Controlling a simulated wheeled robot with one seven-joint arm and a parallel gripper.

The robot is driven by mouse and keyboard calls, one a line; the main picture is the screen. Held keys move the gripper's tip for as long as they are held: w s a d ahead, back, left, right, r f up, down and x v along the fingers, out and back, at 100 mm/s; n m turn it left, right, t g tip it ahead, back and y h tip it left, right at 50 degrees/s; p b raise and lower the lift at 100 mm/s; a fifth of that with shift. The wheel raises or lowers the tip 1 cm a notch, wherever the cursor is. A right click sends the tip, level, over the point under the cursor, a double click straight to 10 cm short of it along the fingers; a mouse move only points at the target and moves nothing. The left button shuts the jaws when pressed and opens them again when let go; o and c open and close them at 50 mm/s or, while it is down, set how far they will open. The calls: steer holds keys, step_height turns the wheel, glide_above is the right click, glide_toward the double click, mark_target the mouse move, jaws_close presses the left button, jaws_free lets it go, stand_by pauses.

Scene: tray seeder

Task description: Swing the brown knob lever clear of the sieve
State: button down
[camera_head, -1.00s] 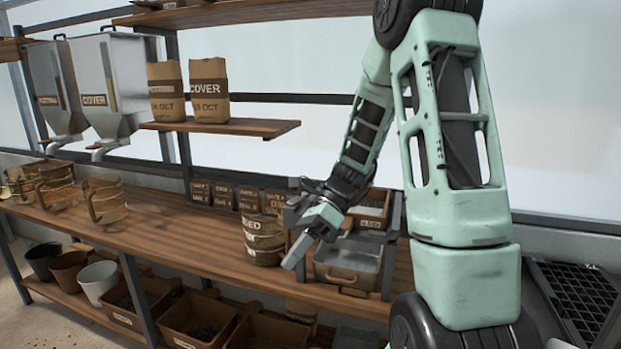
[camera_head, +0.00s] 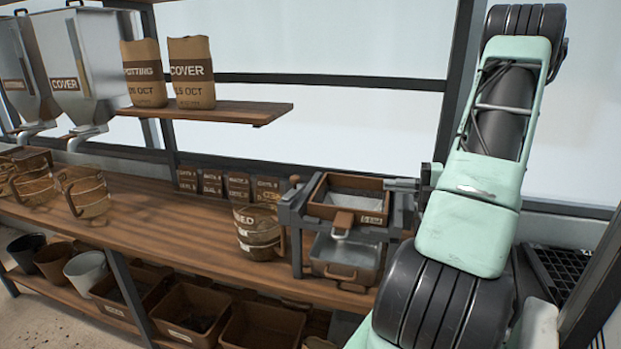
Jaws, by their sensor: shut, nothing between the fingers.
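The seeder stands on the bench with a brown-framed sieve (camera_head: 322,210) in its upper part. A brown knob (camera_head: 295,180) shows at the seeder's left, which looks like the lever's end; its arm is hard to make out. My gripper (camera_head: 392,184) shows only as a small grey tip at the sieve's right edge, pointing left and shut, with nothing in it. My arm hides the rest of it. I cannot tell whether it touches the sieve.
A metal bin (camera_head: 345,252) sits below the sieve. A labelled brown pot (camera_head: 259,234) stands close to the seeder's left. Small labelled boxes (camera_head: 213,185) line the bench back.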

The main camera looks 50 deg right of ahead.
mark_target(298, 177)
steer(key=p+x, duration=0.4)
steer(key=x, duration=1.7)
steer(key=shift+w, duration=0.15)
steer(key=p, duration=0.1)
steer(key=w+n+y+p, duration=0.1)
steer(key=shift+w+r+g+y+p, duration=0.2)
steer(key=shift+w+g+y+p, duration=0.05)
steer(key=shift+g+y+p, duration=0.1)
steer(key=shift+w+f, duration=0.1)
steer(key=shift+w, duration=0.15)
